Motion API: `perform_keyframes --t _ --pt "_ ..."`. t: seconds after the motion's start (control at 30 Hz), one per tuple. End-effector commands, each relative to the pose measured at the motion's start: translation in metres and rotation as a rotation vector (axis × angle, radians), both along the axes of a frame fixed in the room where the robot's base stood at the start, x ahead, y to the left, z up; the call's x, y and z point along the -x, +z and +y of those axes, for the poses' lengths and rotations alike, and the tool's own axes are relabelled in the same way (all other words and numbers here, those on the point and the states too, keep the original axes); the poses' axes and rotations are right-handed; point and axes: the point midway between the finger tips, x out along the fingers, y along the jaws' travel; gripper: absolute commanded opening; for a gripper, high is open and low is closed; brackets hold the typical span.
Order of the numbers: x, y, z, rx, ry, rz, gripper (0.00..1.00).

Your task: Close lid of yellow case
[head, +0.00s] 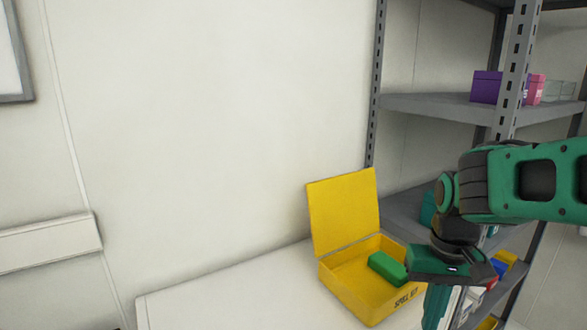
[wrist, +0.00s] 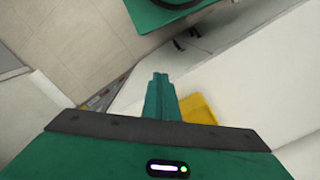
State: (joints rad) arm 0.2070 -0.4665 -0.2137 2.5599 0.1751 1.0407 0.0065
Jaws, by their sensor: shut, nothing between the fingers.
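A yellow case (head: 338,291) marked "SPILL KIT" stands on a white surface in the head view. Its lid (head: 343,213) is open and stands roughly upright at the back of the case. A green block-like item (head: 388,268) lies inside the case. My gripper (head: 433,315) points down just right of the case and hides part of its right side. In the wrist view my gripper (wrist: 160,78) has its fingers together with nothing between them. A small yellow part of the case (wrist: 199,108) shows beyond the fingers there; the rest is hidden.
The white surface (head: 215,283) left of the case is clear. A grey metal shelf rack (head: 425,106) stands behind and to the right, with a purple box (head: 486,87) and other items. A pale wall is behind the case.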

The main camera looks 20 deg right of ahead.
Motion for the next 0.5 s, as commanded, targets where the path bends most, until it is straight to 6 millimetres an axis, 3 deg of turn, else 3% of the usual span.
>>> perform_keyframes --t 0.33,0.4,0.5 --pt "0.0 0.0 0.0 0.0 0.0 0.0 0.0" --pt "0.007 0.009 -0.001 0.001 0.006 -0.016 0.0" --pt "-0.011 0.024 -0.002 0.006 0.027 -0.02 0.0"
